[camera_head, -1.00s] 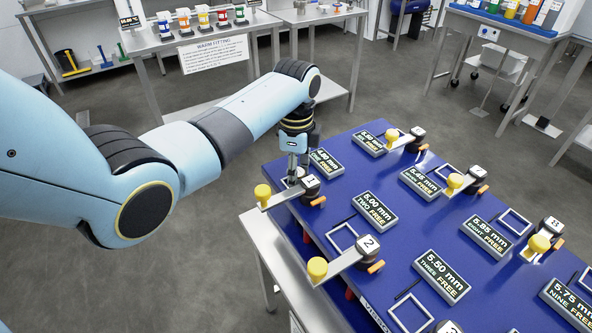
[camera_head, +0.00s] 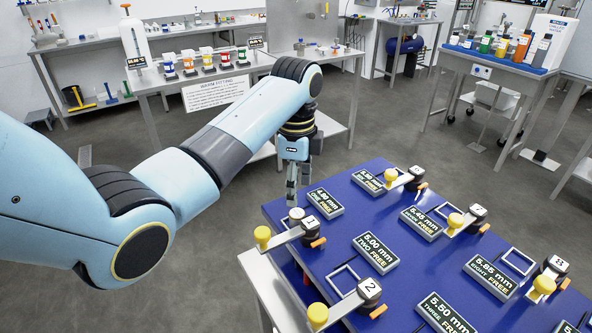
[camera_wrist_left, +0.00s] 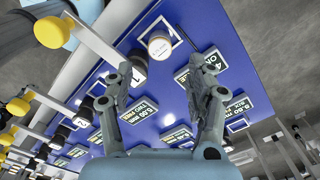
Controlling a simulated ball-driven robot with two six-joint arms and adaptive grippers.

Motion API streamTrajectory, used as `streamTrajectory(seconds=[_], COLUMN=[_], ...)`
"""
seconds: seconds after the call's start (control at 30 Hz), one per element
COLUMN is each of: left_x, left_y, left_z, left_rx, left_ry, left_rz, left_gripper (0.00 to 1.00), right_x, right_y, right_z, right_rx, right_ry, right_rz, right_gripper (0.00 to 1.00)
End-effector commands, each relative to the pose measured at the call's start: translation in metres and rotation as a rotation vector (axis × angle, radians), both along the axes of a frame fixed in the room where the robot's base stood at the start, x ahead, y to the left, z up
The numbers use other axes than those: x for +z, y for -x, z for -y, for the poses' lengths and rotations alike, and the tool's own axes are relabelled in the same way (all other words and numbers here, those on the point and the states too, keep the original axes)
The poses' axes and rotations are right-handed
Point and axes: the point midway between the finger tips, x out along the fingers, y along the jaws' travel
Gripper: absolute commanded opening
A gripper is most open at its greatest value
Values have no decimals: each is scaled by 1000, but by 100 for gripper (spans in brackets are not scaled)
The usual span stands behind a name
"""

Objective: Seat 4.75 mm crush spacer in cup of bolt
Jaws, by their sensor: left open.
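My left gripper (camera_head: 292,190) is open and empty, pointing down beyond the station marked 1 on the blue board (camera_head: 335,230). In the left wrist view its two fingers (camera_wrist_left: 160,92) stand wide apart. A small round pale-topped piece (camera_head: 296,213) stands at station 1. In the left wrist view this piece (camera_wrist_left: 160,46) sits inside a white square outline, ahead of the fingertips and apart from them. Its lettering is too small to read. I cannot make out which thing is the bolt's cup or a 4.75 mm spacer. My right gripper is out of view.
Yellow-knobbed levers (camera_head: 262,236) and size plates such as the 5.00 mm one (camera_head: 376,251) crowd the board. A bench with coloured jars (camera_head: 205,60) stands behind, and a table with bottles (camera_head: 505,45) at the back right. Grey floor is clear between.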

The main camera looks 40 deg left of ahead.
Motion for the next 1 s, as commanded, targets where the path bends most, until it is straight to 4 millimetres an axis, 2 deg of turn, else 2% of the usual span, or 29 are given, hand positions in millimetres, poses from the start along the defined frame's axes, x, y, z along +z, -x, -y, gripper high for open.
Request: streamTrajectory(seconds=[0.1,0.3,1.0], left_x=[22,41,42], left_y=[-1,0,0], left_z=[0,0,0], left_rx=[0,1,1], left_ry=[0,0,0], left_rz=[3,1,0], left_gripper=[56,56,56], right_x=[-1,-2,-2], right_y=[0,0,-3], right_z=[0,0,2], right_rx=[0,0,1], right_ry=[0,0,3], right_rz=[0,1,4], right_gripper=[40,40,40])
